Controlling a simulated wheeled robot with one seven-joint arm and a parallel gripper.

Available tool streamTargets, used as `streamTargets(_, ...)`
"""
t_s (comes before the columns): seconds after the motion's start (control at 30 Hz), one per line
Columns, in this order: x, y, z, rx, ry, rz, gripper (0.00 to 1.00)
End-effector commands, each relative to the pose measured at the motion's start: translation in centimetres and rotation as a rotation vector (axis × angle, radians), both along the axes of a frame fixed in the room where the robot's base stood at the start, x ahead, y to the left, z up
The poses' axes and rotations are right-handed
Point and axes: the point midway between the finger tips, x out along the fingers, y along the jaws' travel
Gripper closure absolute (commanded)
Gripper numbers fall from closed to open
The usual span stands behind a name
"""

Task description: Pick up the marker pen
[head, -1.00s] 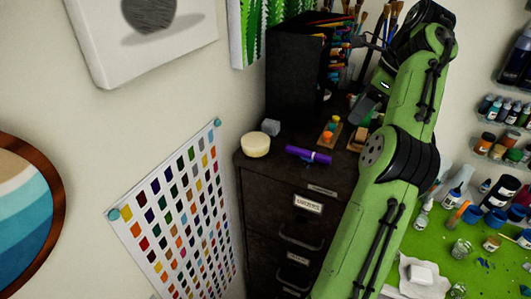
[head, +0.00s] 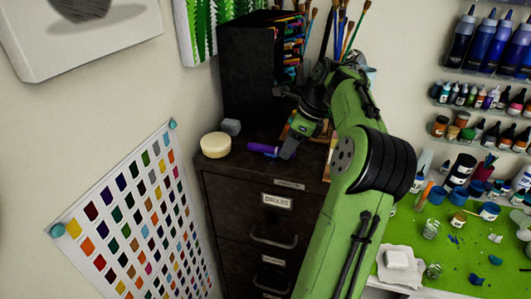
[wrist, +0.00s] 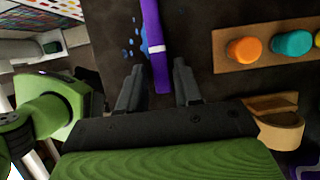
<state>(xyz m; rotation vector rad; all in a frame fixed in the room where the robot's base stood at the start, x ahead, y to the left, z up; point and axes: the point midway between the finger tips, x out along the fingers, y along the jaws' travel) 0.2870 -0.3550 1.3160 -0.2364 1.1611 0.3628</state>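The purple marker pen (head: 262,148) lies on top of the dark drawer cabinet (head: 240,171), near its front edge. It also shows in the wrist view (wrist: 153,45), running up and down with a white band. My gripper (wrist: 158,82) is open, with one finger on each side of the pen's lower end in that view. The pen does not look gripped, and I cannot tell how far above the cabinet top the fingers are. In the head view my gripper (head: 289,150) is at the pen's right end and hides part of it.
A wooden holder with coloured caps (wrist: 262,48) and a tape roll (wrist: 276,124) lie close on the right in the wrist view. A dark pencil rack (head: 262,70) stands behind.

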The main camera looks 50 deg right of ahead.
Motion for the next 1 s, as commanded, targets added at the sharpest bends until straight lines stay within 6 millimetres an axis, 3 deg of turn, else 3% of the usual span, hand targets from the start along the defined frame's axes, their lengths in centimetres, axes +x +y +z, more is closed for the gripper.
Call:
streamTargets(0.23,0.1,0.0,-0.3,0.0,0.0,-0.001,0.68)
streamTargets(0.43,0.1,0.0,-0.2,0.0,0.0,-0.001,0.99)
streamTargets(0.73,0.1,0.0,0.1,-0.002,-0.001,-0.001,1.0)
streamTargets(0.87,0.2,0.0,2.5,-0.003,-0.003,-0.001,1.0)
streamTargets(1.0,0.2,0.0,6.4,-0.005,-0.003,0.0,1.0)
